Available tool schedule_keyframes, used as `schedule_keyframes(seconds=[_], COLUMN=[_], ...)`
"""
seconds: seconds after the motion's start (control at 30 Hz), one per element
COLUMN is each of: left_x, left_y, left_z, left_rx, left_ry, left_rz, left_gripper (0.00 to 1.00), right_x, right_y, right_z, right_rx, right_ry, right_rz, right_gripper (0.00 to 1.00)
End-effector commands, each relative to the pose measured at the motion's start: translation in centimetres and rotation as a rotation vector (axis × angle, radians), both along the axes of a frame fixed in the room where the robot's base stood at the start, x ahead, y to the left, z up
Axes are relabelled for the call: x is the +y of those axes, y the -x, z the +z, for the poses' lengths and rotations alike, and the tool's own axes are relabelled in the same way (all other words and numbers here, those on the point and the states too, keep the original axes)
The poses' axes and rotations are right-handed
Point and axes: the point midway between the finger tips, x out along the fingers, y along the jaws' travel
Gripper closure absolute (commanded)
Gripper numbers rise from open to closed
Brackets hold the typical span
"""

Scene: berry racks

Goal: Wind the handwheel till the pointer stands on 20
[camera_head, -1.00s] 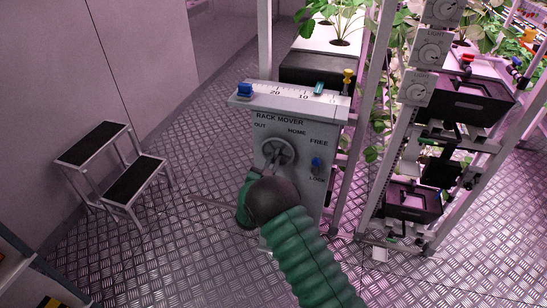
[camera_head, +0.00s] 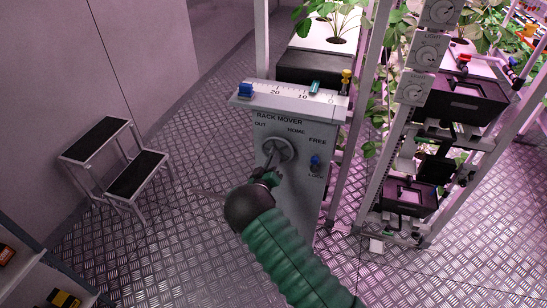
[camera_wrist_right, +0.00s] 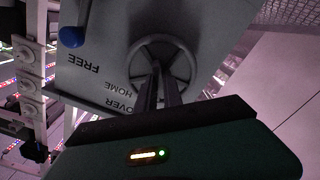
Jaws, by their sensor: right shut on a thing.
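The grey rack mover panel (camera_head: 297,190) carries a round handwheel (camera_head: 279,148), which also shows in the wrist view (camera_wrist_right: 186,57). My right gripper (camera_head: 271,163) is shut on the handwheel; in the wrist view its fingers (camera_wrist_right: 157,88) reach the wheel's lower part. The exact contact is partly hidden. A white scale (camera_head: 290,96) on top of the panel reads 20, 10 and 0 from left to right. The teal pointer (camera_head: 314,87) stands between 10 and 0, nearer 10. My left gripper is not in view.
A blue lock knob (camera_head: 315,161) sits between FREE and LOCK, right of the wheel. Plant racks with black crates (camera_head: 460,101) stand at right, a step stool (camera_head: 118,158) at left. Floor between is clear.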

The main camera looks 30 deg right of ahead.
Motion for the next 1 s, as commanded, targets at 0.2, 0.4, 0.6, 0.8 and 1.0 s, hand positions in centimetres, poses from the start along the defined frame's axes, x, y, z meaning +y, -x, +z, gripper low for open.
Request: schedule_keyframes(seconds=[0.2,0.4,0.6,0.8,1.0], left_x=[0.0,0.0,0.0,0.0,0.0], left_y=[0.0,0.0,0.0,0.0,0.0], left_z=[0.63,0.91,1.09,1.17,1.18], left_rx=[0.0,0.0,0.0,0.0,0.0], left_ry=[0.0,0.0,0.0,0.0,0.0], left_rz=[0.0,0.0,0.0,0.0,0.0], left_gripper=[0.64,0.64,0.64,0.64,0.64], right_x=[0.24,0.28,0.22,0.27,0.28], right_y=[0.19,0.18,0.2,0.17,0.17], right_z=[-0.67,-0.73,-0.74,-0.81,-0.84], right_rx=[0.164,0.282,0.364,0.409,0.425], right_ry=[0.119,0.22,0.29,0.327,0.341], right_rz=[0.002,0.004,0.004,0.005,0.006], right_gripper=[1.0,1.0,1.0,1.0,1.0])
